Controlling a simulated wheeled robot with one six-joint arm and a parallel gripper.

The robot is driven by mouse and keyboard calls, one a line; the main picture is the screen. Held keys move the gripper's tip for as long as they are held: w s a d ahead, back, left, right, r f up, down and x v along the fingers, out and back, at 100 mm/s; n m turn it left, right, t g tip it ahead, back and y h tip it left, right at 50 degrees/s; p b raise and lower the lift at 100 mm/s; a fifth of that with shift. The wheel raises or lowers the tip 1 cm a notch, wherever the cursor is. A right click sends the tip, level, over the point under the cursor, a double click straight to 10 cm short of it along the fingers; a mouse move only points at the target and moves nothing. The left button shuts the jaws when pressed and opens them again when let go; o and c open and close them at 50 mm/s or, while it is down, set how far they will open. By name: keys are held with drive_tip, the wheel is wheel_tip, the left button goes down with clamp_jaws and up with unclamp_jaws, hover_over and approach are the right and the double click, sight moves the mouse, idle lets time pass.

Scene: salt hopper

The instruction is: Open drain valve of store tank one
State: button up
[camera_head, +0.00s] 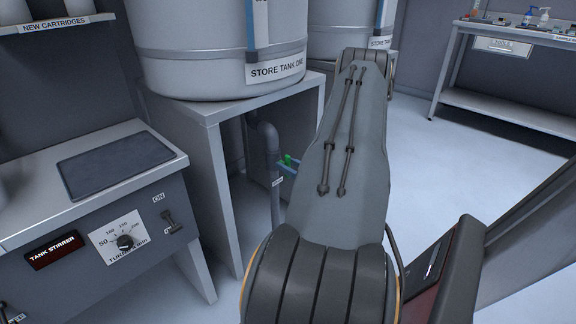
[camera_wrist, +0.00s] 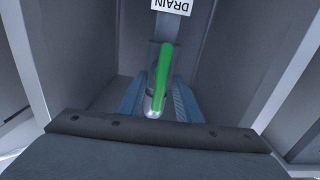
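Store tank one (camera_head: 200,70), a large pale cylinder with a name label, stands on a grey stand in the head view. A grey drain pipe (camera_head: 271,150) bends down beneath it. The green valve handle (camera_head: 287,159) is small there, beside the pipe. In the wrist view the green handle (camera_wrist: 162,65) runs nearly upright in the picture, below a "DRAIN" label (camera_wrist: 172,5). My gripper (camera_wrist: 158,88) has its blue fingers apart, one on each side of the handle's near end. I cannot tell whether they touch it. My arm hides most of the gripper in the head view.
The stand's panels (camera_head: 207,165) closely flank the pipe. A tank stirrer bench (camera_head: 85,215) with a dial and switch is at left. A second tank (camera_head: 338,25) stands behind, a table (camera_head: 500,100) at the back right. The floor at right is clear.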

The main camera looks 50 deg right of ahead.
drive_tip(key=s+p, duration=0.1)
drive_tip(key=s, duration=0.6)
drive_tip(key=shift+s+a, duration=0.35)
drive_tip(key=shift+a, duration=0.05)
